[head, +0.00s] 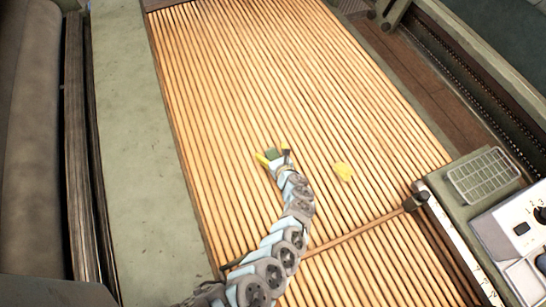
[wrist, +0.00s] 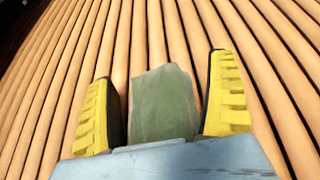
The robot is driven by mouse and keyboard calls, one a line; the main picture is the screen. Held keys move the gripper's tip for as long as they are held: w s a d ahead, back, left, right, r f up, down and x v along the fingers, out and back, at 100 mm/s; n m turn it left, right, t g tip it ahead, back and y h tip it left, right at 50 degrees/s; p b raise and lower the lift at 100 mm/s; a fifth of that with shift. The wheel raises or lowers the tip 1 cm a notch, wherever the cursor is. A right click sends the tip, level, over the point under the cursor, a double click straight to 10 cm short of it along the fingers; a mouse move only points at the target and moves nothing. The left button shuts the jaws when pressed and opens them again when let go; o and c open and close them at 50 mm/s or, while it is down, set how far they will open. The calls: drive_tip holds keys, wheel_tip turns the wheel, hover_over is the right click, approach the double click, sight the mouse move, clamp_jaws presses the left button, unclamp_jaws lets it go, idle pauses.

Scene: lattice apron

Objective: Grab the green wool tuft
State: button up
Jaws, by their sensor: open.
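The green wool tuft (wrist: 164,104) is a dull green, flat-looking patch on the slats in the wrist view. It lies between the two yellow ribbed fingers of my gripper (wrist: 165,95), with a gap on each side. Its lower edge is hidden behind the pale blue front of my gripper. In the head view the tuft (head: 271,154) shows as a small green spot at the end of my arm, between the yellow fingertips of my gripper (head: 273,157). My gripper is open and holds nothing.
A yellow tuft (head: 344,171) lies on the wooden slatted apron (head: 250,60), to the right of my gripper. A wooden bar (head: 370,226) crosses the slats nearer the camera. A control panel (head: 515,235) and a grille (head: 483,175) stand at the right. The far slats are clear.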

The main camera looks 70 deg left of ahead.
drive_tip(key=shift+a+f, duration=0.1)
drive_tip(key=shift+a, duration=0.1)
drive_tip(key=c, duration=1.1)
